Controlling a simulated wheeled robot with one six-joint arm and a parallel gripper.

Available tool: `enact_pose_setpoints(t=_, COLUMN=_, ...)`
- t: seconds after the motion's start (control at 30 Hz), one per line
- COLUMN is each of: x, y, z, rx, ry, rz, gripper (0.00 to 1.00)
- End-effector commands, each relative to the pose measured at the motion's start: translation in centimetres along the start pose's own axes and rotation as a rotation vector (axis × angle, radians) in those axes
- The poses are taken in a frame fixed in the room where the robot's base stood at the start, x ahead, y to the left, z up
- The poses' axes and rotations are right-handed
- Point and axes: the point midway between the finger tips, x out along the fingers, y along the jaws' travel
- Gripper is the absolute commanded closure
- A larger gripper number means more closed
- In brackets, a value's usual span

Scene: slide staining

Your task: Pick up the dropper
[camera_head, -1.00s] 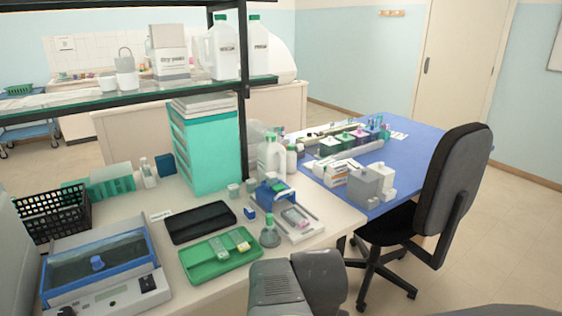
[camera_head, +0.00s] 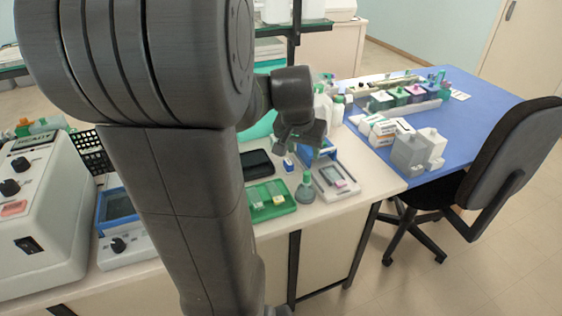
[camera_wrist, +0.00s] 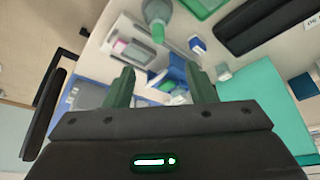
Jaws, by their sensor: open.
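My gripper (camera_head: 302,138) is open and empty, above the back of the white bench. Its two dark green fingers (camera_wrist: 162,82) stand apart in the wrist view. A squat grey bottle with a narrow green tip (camera_head: 304,190) stands upright on the bench below and in front of the gripper; it also shows at the top of the wrist view (camera_wrist: 158,14). I cannot tell whether it is the dropper. A blue holder (camera_head: 318,152) sits just below the gripper, partly hidden by it, and lies between the fingers in the wrist view (camera_wrist: 172,76). No dropper can be clearly made out.
A green tray (camera_head: 285,208) with small blocks lies left of the bottle. A light tray (camera_head: 350,190) lies to its right. A black case (camera_head: 257,164) and white bottles (camera_head: 322,108) stand near. A blue table (camera_head: 470,125) and a black chair (camera_head: 515,160) are at the right.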

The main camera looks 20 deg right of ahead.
Motion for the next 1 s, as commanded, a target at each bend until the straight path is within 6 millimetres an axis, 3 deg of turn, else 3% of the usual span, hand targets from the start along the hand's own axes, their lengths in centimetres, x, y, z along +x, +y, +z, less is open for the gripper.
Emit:
enact_pose_setpoints(t=0.4, x=6.9, y=0.0, z=0.2, rx=-0.001, ry=-0.006, rz=0.002, gripper=0.49)
enact_pose_setpoints(t=0.73, x=8.8, y=0.0, z=0.3, rx=0.000, ry=-0.005, rz=0.001, gripper=0.49)
enact_pose_setpoints(t=1.0, x=12.1, y=0.1, z=0.6, rx=-0.001, ry=-0.006, rz=0.001, gripper=0.49)
